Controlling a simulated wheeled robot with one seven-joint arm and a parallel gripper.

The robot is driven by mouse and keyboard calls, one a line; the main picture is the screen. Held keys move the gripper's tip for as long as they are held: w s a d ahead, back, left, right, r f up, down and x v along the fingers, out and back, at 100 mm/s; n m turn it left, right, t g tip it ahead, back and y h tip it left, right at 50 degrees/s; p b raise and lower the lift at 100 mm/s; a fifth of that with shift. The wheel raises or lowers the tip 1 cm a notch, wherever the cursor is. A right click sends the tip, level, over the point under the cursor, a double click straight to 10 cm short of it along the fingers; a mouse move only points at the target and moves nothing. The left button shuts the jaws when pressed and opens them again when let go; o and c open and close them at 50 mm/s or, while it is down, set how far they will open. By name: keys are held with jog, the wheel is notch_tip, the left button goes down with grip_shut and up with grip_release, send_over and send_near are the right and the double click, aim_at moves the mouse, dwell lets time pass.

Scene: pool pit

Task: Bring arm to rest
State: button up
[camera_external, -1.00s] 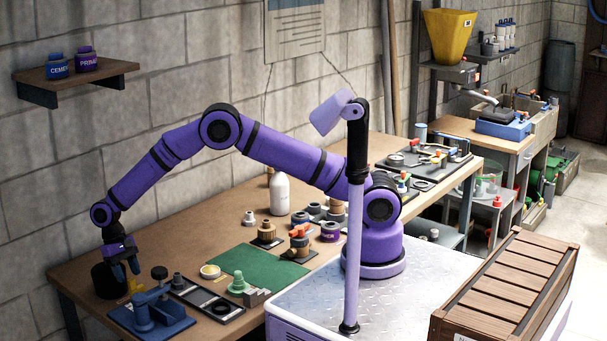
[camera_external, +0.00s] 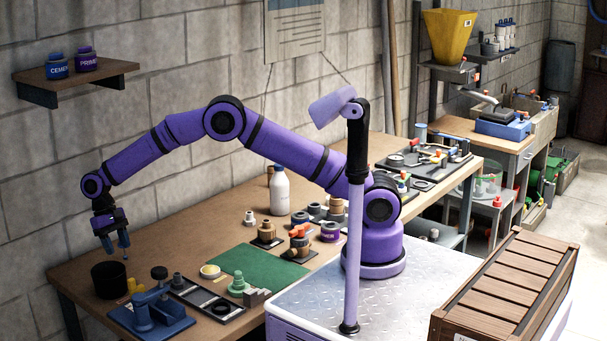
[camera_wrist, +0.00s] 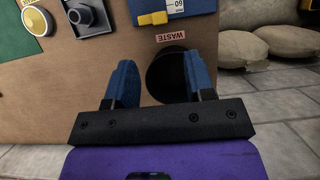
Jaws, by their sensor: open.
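My gripper (camera_external: 116,243) hangs from my purple arm at the left end of the workbench, fingers pointing down. It is above the black waste cup (camera_external: 109,279) and apart from it. In the wrist view my gripper's two blue fingers (camera_wrist: 158,85) are spread with nothing between them. The black cup (camera_wrist: 168,72) shows partly behind the right finger, beside a "WASTE" label (camera_wrist: 171,37). The cup's inside is too dark to tell.
A blue vise-like fixture (camera_external: 152,315) stands close to the cup, with a dark tray (camera_external: 207,302) beside it. A green mat (camera_external: 247,268), a white bottle (camera_external: 280,192) and several fittings lie farther right. A wall shelf (camera_external: 76,76) hangs above left.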

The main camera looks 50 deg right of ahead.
jog(key=w+d+r+t+y, duration=0.1)
jog(key=d+r+t, duration=0.1)
jog(key=d+r, duration=1.2)
jog(key=s+d+r+t, duration=0.1)
jog(key=s+d+r, duration=0.2)
jog(key=d+r, duration=0.45)
jog(key=s+d+r+t, duration=0.2)
jog(key=s+d+r, duration=0.1)
jog(key=d+r, duration=0.4)
jog(key=s+d+r+t, duration=0.2)
jog(key=s+d+r, duration=0.1)
jog(key=s+d, duration=1)
jog(key=s+d+f+t, duration=0.1)
jog(key=s+d+f, duration=0.1)
jog(key=s+d, duration=0.2)
jog(key=s+d+f+t+h, duration=0.1)
jog(key=s+d, duration=0.4)
jog(key=s, duration=0.5)
jog(key=shift+s+d+f+t, duration=0.2)
jog(key=shift+f+t, duration=0.1)
jog(key=shift+f, duration=0.35)
jog(key=shift+c, duration=0.2)
